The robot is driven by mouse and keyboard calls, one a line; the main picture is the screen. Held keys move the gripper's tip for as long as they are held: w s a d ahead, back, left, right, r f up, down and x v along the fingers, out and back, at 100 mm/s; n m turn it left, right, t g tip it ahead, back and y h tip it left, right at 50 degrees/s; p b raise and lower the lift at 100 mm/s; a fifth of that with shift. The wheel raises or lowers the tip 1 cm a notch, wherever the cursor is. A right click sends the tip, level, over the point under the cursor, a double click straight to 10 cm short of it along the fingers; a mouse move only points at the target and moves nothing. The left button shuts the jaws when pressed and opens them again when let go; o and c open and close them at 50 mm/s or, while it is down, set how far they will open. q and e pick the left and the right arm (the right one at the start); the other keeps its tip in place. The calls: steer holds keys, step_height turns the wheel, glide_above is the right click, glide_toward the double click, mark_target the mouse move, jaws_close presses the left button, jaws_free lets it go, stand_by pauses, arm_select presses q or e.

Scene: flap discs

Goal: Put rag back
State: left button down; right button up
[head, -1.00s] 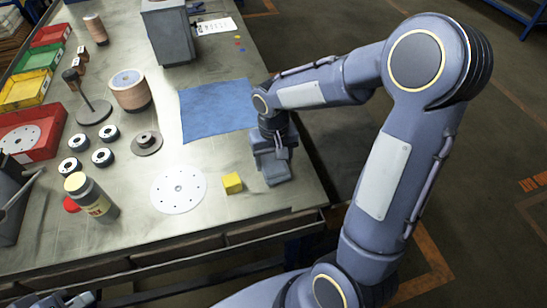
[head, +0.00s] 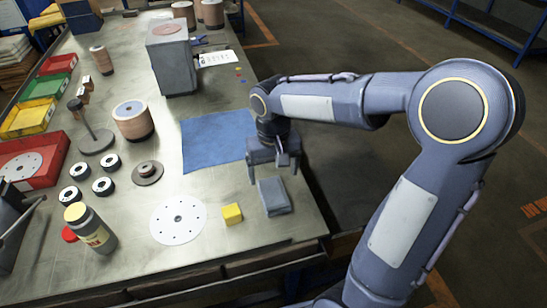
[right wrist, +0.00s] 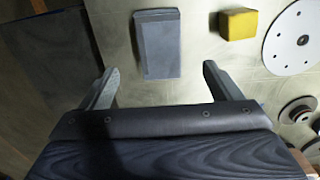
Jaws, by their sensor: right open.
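A grey-blue block-shaped bundle, which looks like the folded rag (head: 275,196), lies flat on the bench top near its right edge. It also shows in the right wrist view as a grey block (right wrist: 157,45). My right gripper (head: 274,172) is open and empty, just behind and above the rag. In the right wrist view its fingers (right wrist: 158,78) are spread wide, with the rag beyond the tips and apart from them. A flat blue cloth (head: 214,140) is spread on the bench to the left of the gripper. My left gripper is not in view.
A yellow cube (head: 232,213) sits just left of the rag, beside a white disc (head: 178,220). A bottle (head: 90,228), several small rings and a copper-coloured spool (head: 133,119) stand further left. A grey box (head: 172,60) stands behind the blue cloth.

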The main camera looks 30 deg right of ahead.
steer(key=s+a+r+t+y, duration=0.1)
steer(key=s+a+t+y, duration=0.1)
steer(key=s, duration=0.6)
steer(key=s+a+r+n+t+y, duration=0.1)
steer(key=s+a+r+t, duration=0.1)
steer(key=s, duration=0.6)
steer(key=shift+s+r+t+y, duration=0.15)
steer(key=shift+s+t+y, duration=0.25)
steer(key=shift+t, duration=0.4)
